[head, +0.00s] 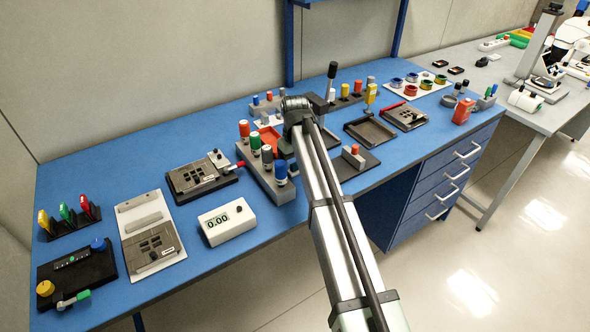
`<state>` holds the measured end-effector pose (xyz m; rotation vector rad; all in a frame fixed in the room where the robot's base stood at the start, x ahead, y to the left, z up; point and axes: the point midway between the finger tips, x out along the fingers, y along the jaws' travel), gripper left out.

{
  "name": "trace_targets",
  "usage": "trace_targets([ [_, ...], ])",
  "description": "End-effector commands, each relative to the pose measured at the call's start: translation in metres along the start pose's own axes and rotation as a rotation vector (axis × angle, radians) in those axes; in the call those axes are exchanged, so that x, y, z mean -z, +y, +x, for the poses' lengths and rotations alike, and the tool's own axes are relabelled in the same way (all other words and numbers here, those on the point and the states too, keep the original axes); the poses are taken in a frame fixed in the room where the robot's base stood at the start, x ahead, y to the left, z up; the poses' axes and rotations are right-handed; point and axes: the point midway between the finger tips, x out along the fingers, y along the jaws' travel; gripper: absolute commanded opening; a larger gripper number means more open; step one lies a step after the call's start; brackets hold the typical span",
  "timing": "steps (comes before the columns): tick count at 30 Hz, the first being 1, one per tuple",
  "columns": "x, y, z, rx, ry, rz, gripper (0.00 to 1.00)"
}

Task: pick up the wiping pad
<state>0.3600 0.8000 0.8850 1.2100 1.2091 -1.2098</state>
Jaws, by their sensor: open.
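I cannot pick out the wiping pad with certainty. A small grey block with a red knob (353,156) sits on a dark flat tray (370,164), just right of my arm; I cannot tell whether it is the pad. My arm reaches in from the lower right, and its wrist is above the middle of the blue bench. My gripper (287,148) is mostly hidden at the arm's end, near a red-orange tray (268,138) and the grey rack of capped bottles. It is open, and I see nothing held in it. Its fingertips are not clear.
The blue bench (120,170) carries a grey rack with capped bottles (268,180), a white meter reading 0.00 (227,221), grey fixtures (197,177), a dark shallow tray (370,131) and a red container (463,110). Bare bench shows at the back left.

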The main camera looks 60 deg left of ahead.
Motion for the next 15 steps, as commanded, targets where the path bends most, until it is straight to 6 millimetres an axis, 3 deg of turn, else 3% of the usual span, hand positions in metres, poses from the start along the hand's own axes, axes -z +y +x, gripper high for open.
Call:
trace_targets([
  [3, 0.0001, 0.0, -0.0003, 0.0, 0.0, 0.0, 0.76],
  [15, 0.0001, 0.0, -0.0004, 0.0, 0.0, 0.0, 0.37],
])
